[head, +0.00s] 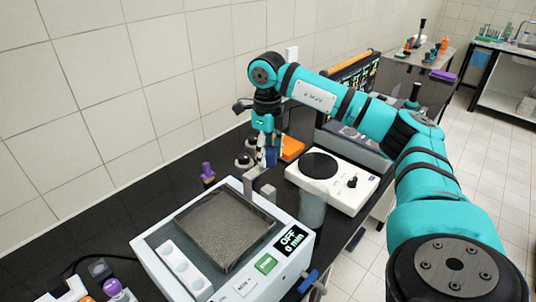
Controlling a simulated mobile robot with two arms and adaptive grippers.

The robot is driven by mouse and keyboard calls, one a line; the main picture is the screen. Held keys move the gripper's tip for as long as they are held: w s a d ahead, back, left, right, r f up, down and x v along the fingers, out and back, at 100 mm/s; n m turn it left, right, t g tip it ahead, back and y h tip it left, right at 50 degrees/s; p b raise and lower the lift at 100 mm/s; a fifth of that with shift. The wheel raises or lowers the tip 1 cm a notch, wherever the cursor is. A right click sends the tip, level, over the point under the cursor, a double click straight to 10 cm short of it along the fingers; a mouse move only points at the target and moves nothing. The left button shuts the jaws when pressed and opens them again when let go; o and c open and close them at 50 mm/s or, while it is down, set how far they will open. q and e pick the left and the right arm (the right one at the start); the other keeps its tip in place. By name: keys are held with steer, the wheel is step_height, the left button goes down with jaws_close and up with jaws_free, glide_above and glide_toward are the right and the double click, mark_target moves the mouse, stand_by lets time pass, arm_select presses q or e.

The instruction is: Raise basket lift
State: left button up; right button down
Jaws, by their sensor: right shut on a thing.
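A white bath machine (225,262) stands on the black bench, its display (290,240) reading OFF, 0 min. A grey mesh basket (225,232) fills most of its open top. The grey upright of the basket lift (248,184) stands at the machine's back right corner. My right gripper (264,160) points down over this upright and is shut on its top part. The fingertips are small in the picture and hide most of what they hold. My left gripper is not in view.
A white stirrer with a black round plate (318,166) stands just right of my right gripper. An orange object (291,149) lies behind it. A purple-capped item (208,172) stands left of the gripper. A tiled wall runs behind the bench.

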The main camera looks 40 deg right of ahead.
steer(key=shift+w+d+r, duration=0.1)
steer(key=shift+w+r, duration=0.1)
steer(key=shift+r, duration=0.15)
steer(key=c, duration=1.1)
jaws_free()
steer(key=o, duration=0.4)
steer(key=shift+s+f, duration=0.1)
steer(key=shift+s, duration=0.05)
step_height(320, 180, up, 12)
